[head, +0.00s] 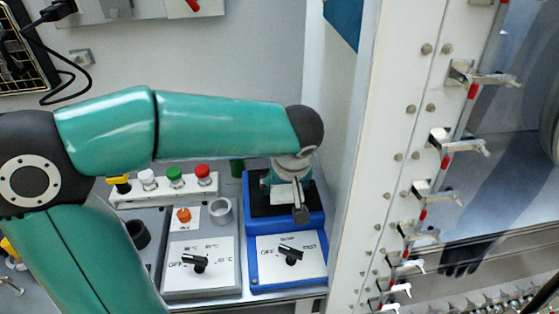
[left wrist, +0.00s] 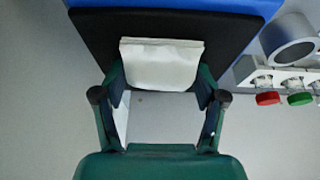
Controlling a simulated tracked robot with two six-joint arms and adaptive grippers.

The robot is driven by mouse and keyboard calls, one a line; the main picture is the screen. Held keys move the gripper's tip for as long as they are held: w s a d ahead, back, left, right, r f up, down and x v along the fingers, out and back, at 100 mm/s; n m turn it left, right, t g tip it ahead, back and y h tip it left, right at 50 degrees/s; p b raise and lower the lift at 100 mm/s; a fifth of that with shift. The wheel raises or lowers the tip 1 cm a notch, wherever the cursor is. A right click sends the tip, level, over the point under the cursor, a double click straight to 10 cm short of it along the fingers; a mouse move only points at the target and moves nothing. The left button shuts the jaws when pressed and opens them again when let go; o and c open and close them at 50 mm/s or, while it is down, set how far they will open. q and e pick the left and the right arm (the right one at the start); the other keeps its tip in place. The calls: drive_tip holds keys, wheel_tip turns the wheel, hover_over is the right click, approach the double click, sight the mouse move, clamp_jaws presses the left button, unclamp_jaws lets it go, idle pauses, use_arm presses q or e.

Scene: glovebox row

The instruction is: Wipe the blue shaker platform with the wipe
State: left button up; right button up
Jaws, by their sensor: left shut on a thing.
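The blue shaker platform (head: 318,217) has a black top pad and a white front panel with a black knob. Its black pad (left wrist: 85,45) and blue edge also show in the left wrist view. My left gripper (left wrist: 160,78) is shut on a white folded wipe (left wrist: 160,60). The wipe lies over the black pad in that view; I cannot tell whether it presses on it. In the head view the left gripper (head: 290,200) points down over the pad, and the wipe is hard to make out there. My right gripper is not in view.
Left of the shaker stands a grey unit (head: 200,262) with a black knob and a grey ring (head: 220,211). Behind it is a strip with red, green and white buttons (head: 175,175). A white wall post (head: 355,170) with metal clamps rises close on the right.

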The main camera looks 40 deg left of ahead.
use_arm(q)
drive_tip(key=v, duration=0.1)
drive_tip(key=p+v, duration=0.1)
drive_tip(key=shift+w+r, duration=0.15)
drive_tip(key=shift+r, duration=0.25)
drive_tip(key=shift+a+r+p, duration=0.2)
drive_tip(key=shift+r+p, duration=0.75)
drive_tip(key=shift+r, duration=0.1)
drive_tip(key=shift+r+p, duration=1.15)
drive_tip(key=shift+r, duration=0.6)
